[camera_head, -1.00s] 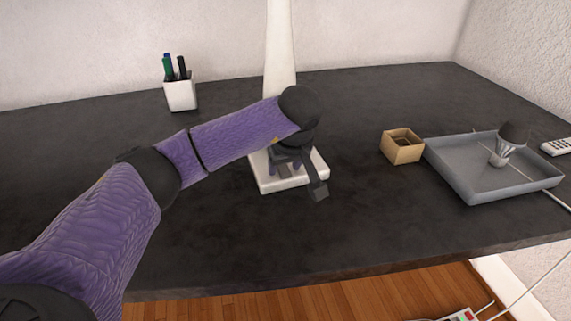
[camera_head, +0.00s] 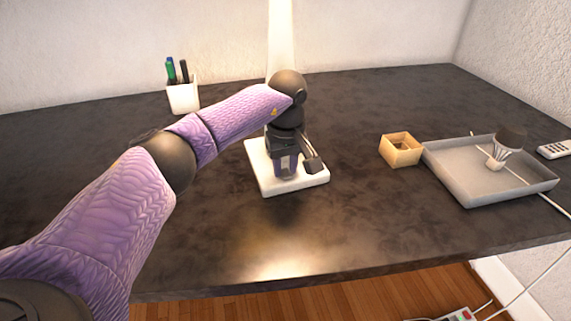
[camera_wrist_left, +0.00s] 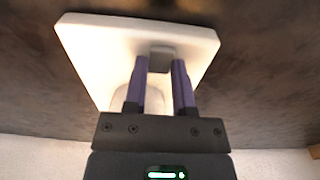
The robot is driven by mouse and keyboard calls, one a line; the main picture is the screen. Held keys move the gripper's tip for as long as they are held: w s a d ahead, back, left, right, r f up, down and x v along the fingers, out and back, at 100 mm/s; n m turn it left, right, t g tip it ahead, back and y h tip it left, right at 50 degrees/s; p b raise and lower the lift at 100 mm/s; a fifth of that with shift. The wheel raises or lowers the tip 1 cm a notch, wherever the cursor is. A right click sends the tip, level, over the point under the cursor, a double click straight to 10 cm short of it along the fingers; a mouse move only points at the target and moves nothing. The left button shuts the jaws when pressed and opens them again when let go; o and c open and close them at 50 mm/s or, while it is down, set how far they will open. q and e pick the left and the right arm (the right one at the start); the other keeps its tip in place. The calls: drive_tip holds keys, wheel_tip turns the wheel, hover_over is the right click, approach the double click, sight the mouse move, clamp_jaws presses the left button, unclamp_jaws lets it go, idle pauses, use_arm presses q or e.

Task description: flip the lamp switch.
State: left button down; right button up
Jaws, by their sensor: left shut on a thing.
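The white lamp stands on the dark desk, with its square base (camera_head: 258,176) flat on the top and its post (camera_head: 281,40) rising out of view. The lamp is lit, casting a bright glow on the desk and wall. My left gripper (camera_head: 287,172) is over the base, pointing down. In the left wrist view, the left gripper's purple fingers (camera_wrist_left: 160,70) are closed around a small grey switch block (camera_wrist_left: 160,56) on the lamp base (camera_wrist_left: 90,42). In the head view the fingers hide the switch. My right gripper is out of view.
A white pen cup (camera_head: 183,98) stands at the back left. The desk (camera_head: 370,220) is clear in front of the lamp.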

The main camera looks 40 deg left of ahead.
sight(286, 174)
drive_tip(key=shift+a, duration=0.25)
use_arm(q)
drive_tip(key=shift+c, duration=2.2)
unclamp_jaws()
wheel_tip(286, 174, up, 10)
drive_tip(key=p, duration=0.3)
drive_tip(key=shift+s+d+p, duration=0.15)
drive_tip(key=shift+d+p, duration=0.1)
drive_tip(key=shift+p, duration=0.15)
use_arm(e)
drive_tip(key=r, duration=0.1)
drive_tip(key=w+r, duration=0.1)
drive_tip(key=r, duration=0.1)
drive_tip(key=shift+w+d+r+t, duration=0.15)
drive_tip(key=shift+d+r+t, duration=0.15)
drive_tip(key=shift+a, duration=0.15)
